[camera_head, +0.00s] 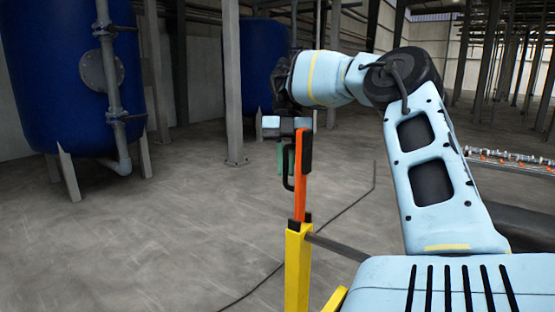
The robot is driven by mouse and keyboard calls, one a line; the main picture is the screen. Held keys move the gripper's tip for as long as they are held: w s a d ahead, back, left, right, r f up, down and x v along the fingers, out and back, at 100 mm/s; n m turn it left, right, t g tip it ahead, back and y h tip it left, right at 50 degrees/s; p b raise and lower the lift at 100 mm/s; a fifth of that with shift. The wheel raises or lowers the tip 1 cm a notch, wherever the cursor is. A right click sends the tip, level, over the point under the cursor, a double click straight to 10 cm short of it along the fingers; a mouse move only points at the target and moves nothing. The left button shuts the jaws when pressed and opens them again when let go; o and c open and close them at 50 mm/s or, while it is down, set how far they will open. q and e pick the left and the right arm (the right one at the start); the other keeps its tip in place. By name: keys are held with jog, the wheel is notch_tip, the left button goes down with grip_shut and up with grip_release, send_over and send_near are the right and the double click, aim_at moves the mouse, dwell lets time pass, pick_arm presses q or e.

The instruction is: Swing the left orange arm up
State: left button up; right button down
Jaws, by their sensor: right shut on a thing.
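An orange arm (299,195) stands upright on top of a yellow post (297,262). A black handle shows along its upper part. My right gripper (298,135) is shut on the upper end of the orange arm, and its fingers partly hide that end. My right arm reaches in from the right, above the pale blue part of my body at the bottom right. My left gripper is not in view.
A large blue tank (60,75) with pipes stands at the left, and another blue tank (257,60) stands behind a pale column (233,90). A dark bar runs right from the post. A rail with small fittings (510,160) is at the right. The grey floor (150,240) is mostly clear.

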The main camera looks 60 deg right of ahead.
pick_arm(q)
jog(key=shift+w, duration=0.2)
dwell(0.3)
pick_arm(e)
jog(key=c, duration=1.8)
grip_release()
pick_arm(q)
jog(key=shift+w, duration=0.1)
pick_arm(e)
jog(key=shift+o, duration=0.4)
jog(key=shift+w+f, duration=0.1)
jog(key=shift+w, duration=0.05)
